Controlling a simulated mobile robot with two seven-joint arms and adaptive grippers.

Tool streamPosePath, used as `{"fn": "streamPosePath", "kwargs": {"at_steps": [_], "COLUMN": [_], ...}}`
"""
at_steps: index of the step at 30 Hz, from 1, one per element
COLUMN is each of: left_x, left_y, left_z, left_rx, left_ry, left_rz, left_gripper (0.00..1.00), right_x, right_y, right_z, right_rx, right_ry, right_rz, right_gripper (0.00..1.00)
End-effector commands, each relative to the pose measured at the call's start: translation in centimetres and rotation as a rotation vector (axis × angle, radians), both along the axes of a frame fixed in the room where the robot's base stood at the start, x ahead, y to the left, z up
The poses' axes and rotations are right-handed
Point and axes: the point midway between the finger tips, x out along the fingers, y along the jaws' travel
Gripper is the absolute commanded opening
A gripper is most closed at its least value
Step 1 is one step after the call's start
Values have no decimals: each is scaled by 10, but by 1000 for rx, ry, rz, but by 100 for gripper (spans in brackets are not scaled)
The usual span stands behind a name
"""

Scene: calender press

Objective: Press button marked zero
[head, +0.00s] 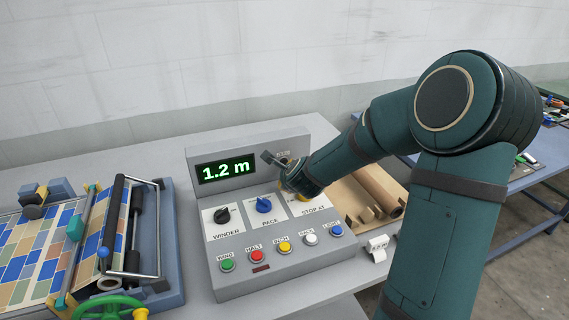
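A grey control console (245,287) stands on the table. Its display (226,170) reads 1.2 m in green. No label that clearly reads zero is legible. That gripper is at the console's upper right, over the panel beside the display. Its fingers are small and partly hidden, so I cannot tell whether they are open or touching anything. My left gripper is not in view.
Below are a black WINDER knob (222,215), a blue PACE knob (264,204) and a partly hidden STOP AT knob. The front row has green (227,265), red (257,256), yellow (285,247), white (310,240) and blue (336,230) buttons. A roller machine (150,240) stands left.

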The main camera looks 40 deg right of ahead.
Motion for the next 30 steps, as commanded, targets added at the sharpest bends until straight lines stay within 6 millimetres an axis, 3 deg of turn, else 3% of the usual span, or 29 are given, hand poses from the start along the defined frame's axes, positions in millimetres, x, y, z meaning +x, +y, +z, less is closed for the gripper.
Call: {"fn": "streamPosePath", "kwargs": {"at_steps": [30], "left_x": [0], "left_y": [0], "left_z": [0], "left_rx": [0], "left_ry": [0], "left_rz": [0], "left_gripper": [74], "right_x": [9], "right_y": [-3], "right_z": [0], "right_rx": [0], "right_ry": [0], "right_rz": [0], "right_gripper": [0]}}
